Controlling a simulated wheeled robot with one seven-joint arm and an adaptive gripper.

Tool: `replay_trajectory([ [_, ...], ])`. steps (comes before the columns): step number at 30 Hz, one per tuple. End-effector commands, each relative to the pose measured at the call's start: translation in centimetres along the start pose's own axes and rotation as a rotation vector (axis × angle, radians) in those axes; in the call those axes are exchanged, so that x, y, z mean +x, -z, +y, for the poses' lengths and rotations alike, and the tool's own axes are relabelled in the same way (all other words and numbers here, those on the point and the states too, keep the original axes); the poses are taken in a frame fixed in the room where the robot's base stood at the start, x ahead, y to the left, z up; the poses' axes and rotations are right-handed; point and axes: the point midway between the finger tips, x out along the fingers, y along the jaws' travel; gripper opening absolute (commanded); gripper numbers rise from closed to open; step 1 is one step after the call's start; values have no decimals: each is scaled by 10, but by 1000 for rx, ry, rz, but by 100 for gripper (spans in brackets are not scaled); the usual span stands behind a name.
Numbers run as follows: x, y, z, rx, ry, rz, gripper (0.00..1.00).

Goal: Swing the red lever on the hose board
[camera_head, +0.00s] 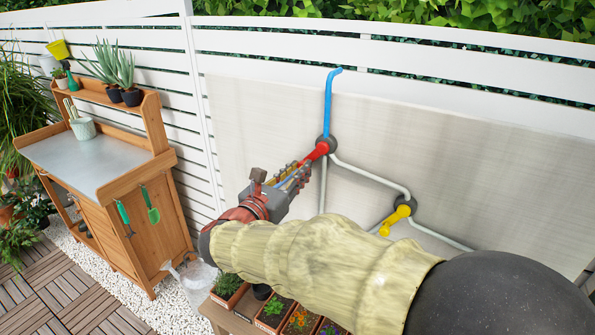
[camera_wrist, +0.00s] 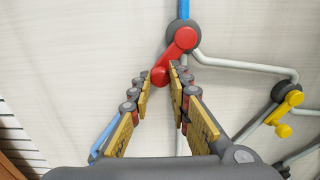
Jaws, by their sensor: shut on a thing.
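The red lever (camera_head: 319,151) is on the pale hose board (camera_head: 262,110), at a dark round valve where a blue pipe (camera_head: 328,100) comes down from the top. The lever points down and to the left from its pivot; it also shows in the wrist view (camera_wrist: 180,44). My gripper (camera_head: 304,164) reaches up to the lever from the lower left. In the wrist view, my gripper's fingertips (camera_wrist: 161,74) are on either side of the lever's free end and shut on it. The fingers partly hide that end.
A yellow lever (camera_head: 396,219) sits on a second valve, lower right, joined by grey pipes (camera_head: 372,178). Planted pots (camera_head: 272,312) stand below my arm. A wooden potting bench (camera_head: 95,150) stands at left. A white slatted fence (camera_head: 420,50) runs behind.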

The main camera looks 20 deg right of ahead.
Motion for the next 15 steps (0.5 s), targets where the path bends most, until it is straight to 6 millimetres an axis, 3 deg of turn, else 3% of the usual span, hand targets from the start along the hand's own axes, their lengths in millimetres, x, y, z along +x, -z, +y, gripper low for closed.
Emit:
replay_trajectory([
  [5, 0, 0, 0, 0, 0, 0, 0],
  [15, 0, 0, 0, 0, 0, 0, 0],
])
